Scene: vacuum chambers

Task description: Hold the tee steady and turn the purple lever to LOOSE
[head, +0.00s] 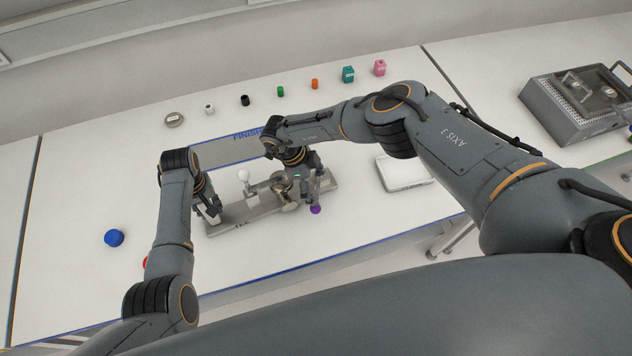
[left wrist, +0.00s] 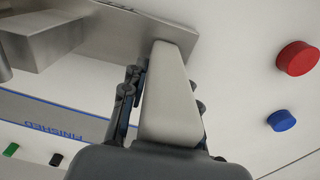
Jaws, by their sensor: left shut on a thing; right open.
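A grey metal fixture (head: 232,220) lies on the bench, with the tee (head: 278,186) at its middle, partly hidden by my right arm. The purple lever end (head: 316,210) points toward the front edge, just below my right gripper (head: 311,186). That gripper is open beside the lever; contact cannot be told. My left gripper (head: 213,210) is at the fixture's left end. In the left wrist view its fingers (left wrist: 165,85) are shut on a pale tapered piece (left wrist: 172,105) meeting the grey metal. Whether this piece belongs to the tee is unclear.
A blue cap (head: 114,238) and a red cap (left wrist: 297,58) lie at the left. A white tray (head: 404,173) sits at the right.

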